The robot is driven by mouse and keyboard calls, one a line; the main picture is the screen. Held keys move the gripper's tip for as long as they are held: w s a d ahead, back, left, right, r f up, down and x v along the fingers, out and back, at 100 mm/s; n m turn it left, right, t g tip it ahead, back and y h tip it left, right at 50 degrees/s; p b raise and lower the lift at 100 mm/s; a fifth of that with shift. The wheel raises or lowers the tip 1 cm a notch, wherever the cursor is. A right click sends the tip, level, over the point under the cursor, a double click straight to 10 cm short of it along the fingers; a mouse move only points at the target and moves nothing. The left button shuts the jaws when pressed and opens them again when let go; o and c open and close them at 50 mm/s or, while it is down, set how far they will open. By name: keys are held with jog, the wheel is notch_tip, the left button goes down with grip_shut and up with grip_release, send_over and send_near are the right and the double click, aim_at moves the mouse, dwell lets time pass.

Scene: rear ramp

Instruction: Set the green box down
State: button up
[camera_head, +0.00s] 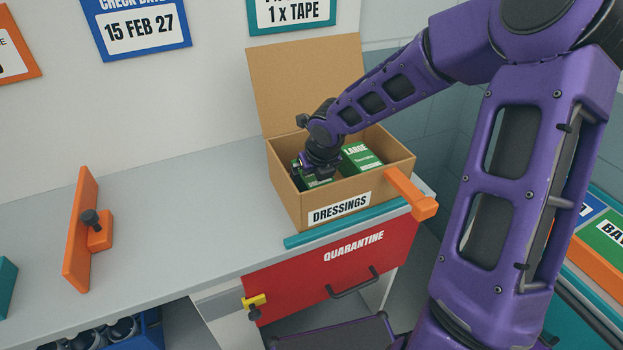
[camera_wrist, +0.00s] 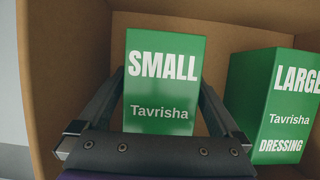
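The small green box, labelled SMALL Tavrisha (camera_wrist: 163,95), is upright inside an open cardboard carton marked DRESSINGS (camera_head: 298,205). My gripper (camera_head: 318,178) reaches down into the left part of the carton. In the wrist view its two fingers (camera_wrist: 162,95) lie close against the left and right sides of the small box, with no clear gap. In the head view my gripper hides most of the small box (camera_head: 321,184). Its underside is hidden, so contact with the carton floor cannot be seen.
A larger green box, labelled LARGE (camera_head: 360,158), stands in the carton to the right. The carton's raised flap (camera_head: 305,80) is behind. An orange block (camera_head: 411,194) is at its right front. An orange upright plate (camera_head: 80,230) stands left; the grey counter (camera_head: 190,200) between is clear.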

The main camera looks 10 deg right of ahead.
jog(key=p+v, duration=0.1)
jog(key=v, duration=0.8)
jog(key=shift+s+d+r, duration=0.1)
jog(key=shift+d+r, duration=0.05)
jog(key=shift+r, duration=0.2)
jog(key=shift+v, duration=1.25)
